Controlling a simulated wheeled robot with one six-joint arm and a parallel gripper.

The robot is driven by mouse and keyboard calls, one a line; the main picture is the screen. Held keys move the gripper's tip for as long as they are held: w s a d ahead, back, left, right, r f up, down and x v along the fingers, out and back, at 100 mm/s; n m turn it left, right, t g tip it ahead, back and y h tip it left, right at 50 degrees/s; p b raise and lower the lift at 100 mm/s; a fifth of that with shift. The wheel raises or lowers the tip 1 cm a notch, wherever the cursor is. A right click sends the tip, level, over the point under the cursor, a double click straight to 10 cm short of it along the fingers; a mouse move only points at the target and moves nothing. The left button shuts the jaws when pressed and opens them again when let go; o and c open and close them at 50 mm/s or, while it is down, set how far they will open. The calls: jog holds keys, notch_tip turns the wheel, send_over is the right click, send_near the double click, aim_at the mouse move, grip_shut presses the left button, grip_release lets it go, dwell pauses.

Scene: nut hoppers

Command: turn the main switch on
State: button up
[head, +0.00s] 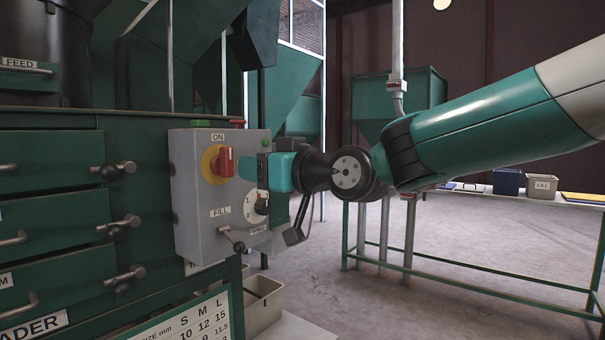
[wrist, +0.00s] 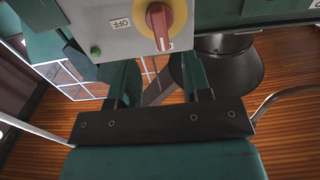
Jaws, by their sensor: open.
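The main switch is a red rotary handle (head: 226,162) on a yellow disc, on the front of a grey control box (head: 195,200). An ON label (head: 217,137) sits above it. In the wrist view the handle (wrist: 160,22) stands upright in the picture, its white mark toward a partly visible label below it; an OFF label (wrist: 120,23) is upside down to its left. My gripper (head: 252,168) is in front of the box, to the right of the handle. In the wrist view its fingers (wrist: 160,82) are spread, empty, and apart from the handle.
A black-knobbed dial (head: 261,207) and a FILL lever (head: 238,245) sit lower on the box. A green button (head: 265,143) is beside my gripper. Drawers with handles (head: 115,170) stand left. A green table (head: 480,195) with bins is behind my arm; open floor lies between.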

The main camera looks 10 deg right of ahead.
jog(key=v, duration=1)
jog(key=shift+b, duration=0.3)
jog(key=s+d+f+m+g+h, duration=0.1)
jog(key=s+d+f+g+h, duration=0.25)
jog(key=s+f, duration=0.4)
jog(key=s+d+f+g+h, duration=0.2)
jog(key=s+f+g, duration=0.3)
jog(key=s+f, duration=0.25)
jog(key=s+d+f+m+g+h, duration=0.1)
jog(key=s+d+f+g+h, duration=0.2)
jog(key=s+f, duration=0.45)
notch_tip(320, 180, up, 25)
jog(key=g+p, duration=0.1)
jog(key=p, duration=2.4)
jog(key=shift+s+a+r, duration=0.2)
jog(key=shift+s+r, duration=0.05)
jog(key=shift+s, duration=0.2)
